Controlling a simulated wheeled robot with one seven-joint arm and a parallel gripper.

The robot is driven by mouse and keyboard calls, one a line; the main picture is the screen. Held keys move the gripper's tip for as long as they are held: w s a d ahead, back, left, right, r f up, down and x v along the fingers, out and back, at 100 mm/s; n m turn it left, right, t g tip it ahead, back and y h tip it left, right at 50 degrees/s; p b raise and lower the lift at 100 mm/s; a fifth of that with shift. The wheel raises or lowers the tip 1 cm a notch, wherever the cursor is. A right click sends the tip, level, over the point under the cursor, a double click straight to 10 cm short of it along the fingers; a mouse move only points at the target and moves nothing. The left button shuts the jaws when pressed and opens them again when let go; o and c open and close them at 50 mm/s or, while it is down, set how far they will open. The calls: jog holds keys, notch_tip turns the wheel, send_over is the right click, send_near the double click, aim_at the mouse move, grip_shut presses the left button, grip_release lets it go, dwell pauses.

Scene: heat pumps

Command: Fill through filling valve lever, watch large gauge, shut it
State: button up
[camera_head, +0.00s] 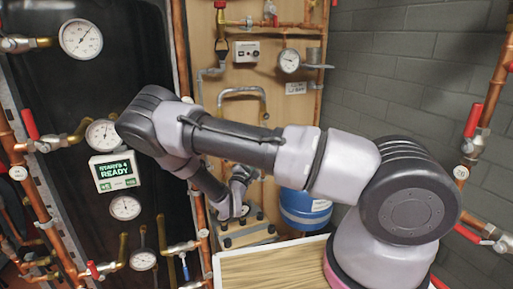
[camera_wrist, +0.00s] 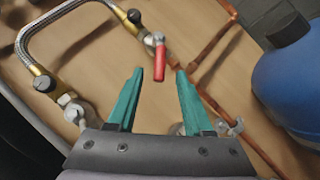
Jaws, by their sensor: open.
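In the wrist view, the red filling valve lever (camera_wrist: 159,63) hangs from a brass valve at one end of a braided hose loop (camera_wrist: 38,35). My gripper (camera_wrist: 159,74) has two teal fingers spread apart and empty. The lever appears between and just beyond the fingertips; I cannot tell that either finger touches it. In the head view, my arm hides the red lever and most of the gripper. The large gauge (camera_head: 81,39) is at the upper left on the dark panel, its needle pointing up and right; its numbers are too small to read.
A green display (camera_head: 114,171) reads "STARTS 4 READY". Smaller gauges (camera_head: 102,134) and copper pipes with red levers (camera_head: 30,124) line the left. A blue tank (camera_head: 305,208) stands right of my forearm; it fills the right of the wrist view. A grey block wall (camera_head: 390,80) bounds the right.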

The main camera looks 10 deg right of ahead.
jog(key=v, duration=0.5)
jog(key=shift+s, duration=0.1)
jog(key=s+d+r+m+g, duration=1.3)
jog(key=d+r+m+g, duration=0.3)
jog(key=g, duration=0.4)
jog(key=s+a+r+m+t+y, duration=0.3)
jog(key=s+r+y, duration=0.3)
jog(key=r, duration=0.3)
jog(key=s+a+r+m+t+y, duration=0.3)
jog(key=s+r+y, duration=0.4)
jog(key=r, duration=0.3)
jog(key=m+t, duration=0.1)
jog(key=t, duration=0.1)
jog(key=shift+r+t, duration=0.25)
jog(key=shift+t, duration=0.05)
dwell(3.0)
